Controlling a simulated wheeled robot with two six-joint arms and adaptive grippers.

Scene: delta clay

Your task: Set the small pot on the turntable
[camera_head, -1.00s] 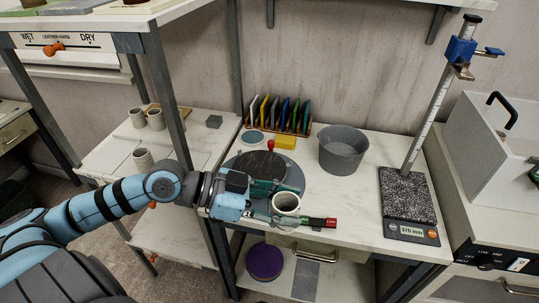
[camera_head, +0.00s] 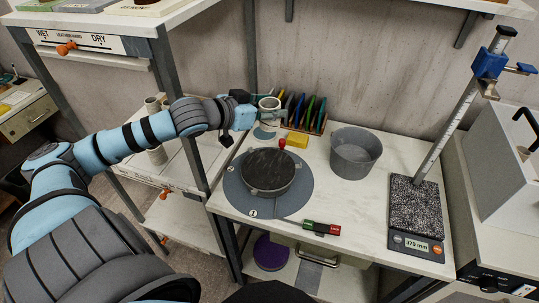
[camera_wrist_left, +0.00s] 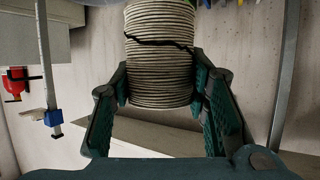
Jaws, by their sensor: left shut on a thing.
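My left gripper (camera_head: 251,115) is shut on the small pot (camera_head: 270,104), a pale cup-like vessel, and holds it up near the back of the bench. In the left wrist view the pot (camera_wrist_left: 160,70) is ribbed, with a dark crack around its upper part in the picture, and the left gripper's fingers (camera_wrist_left: 163,95) clasp it from both sides. The turntable (camera_head: 267,170), a dark round disc, stands empty on a larger grey disc (camera_head: 300,203). The pot is apart from it, behind it. My right gripper is out of view.
A grey bucket (camera_head: 355,155) stands right of the turntable. A rack of coloured tools (camera_head: 306,112) and a yellow block (camera_head: 297,140) are behind. A red-and-green bar (camera_head: 321,228) lies at the front. A height gauge (camera_head: 417,205) stands at right.

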